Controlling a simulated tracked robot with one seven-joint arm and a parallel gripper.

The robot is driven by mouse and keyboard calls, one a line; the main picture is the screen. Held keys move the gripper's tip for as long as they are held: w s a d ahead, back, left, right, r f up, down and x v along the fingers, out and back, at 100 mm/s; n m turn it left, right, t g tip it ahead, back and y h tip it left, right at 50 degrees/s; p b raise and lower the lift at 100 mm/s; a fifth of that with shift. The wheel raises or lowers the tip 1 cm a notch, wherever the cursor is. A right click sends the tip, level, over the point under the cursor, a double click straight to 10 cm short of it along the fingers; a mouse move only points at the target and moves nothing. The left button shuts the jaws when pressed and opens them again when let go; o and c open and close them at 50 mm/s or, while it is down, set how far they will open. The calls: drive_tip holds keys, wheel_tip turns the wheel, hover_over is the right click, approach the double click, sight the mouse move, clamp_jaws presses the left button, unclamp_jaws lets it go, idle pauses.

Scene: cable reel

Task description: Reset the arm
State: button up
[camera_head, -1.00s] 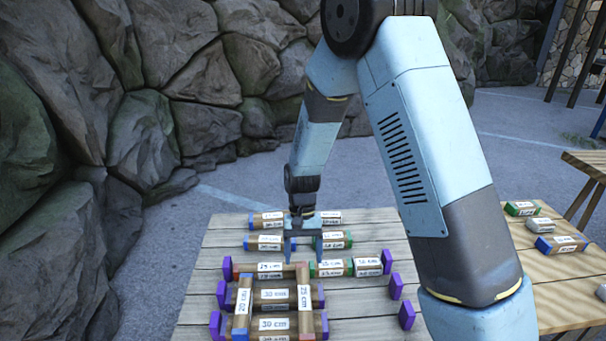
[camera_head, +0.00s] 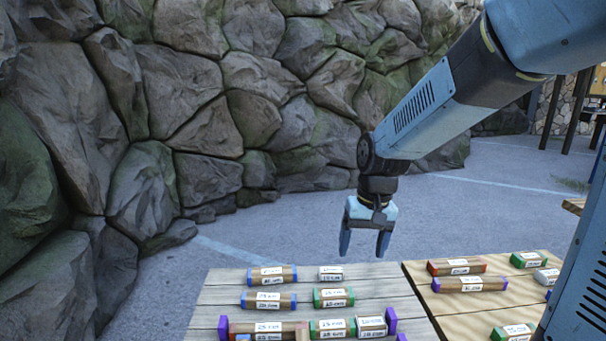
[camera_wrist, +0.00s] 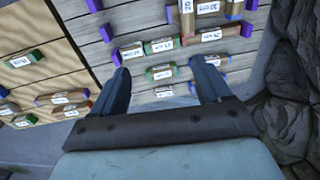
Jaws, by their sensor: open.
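My gripper (camera_head: 364,240) is open and empty. In the head view it hangs pointing down in the air, above and beyond the far edge of the grey plank table (camera_head: 225,293). In the wrist view its two fingers (camera_wrist: 163,87) stand apart with nothing between them, and the labelled blocks lie beyond them. My arm reaches in from the upper right of the head view. Its lower part at the right edge hides some of the second table.
Blue-ended blocks (camera_head: 271,276), a green-ended block (camera_head: 333,297) and purple-ended pieces lie on the grey table. The lighter table (camera_head: 471,306) at right holds several blocks (camera_head: 469,285). A rock wall (camera_head: 210,90) stands behind and left. Paved ground (camera_head: 290,225) lies clear between.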

drive_tip(key=s+d+r+t+h, duration=0.1)
drive_tip(key=s+d+r+t, duration=0.4)
drive_tip(key=s+d+r, duration=0.5)
drive_tip(key=shift+s+d+r+m, duration=0.35)
drive_tip(key=shift+s+r, duration=0.4)
drive_tip(key=shift+s, duration=1.3)
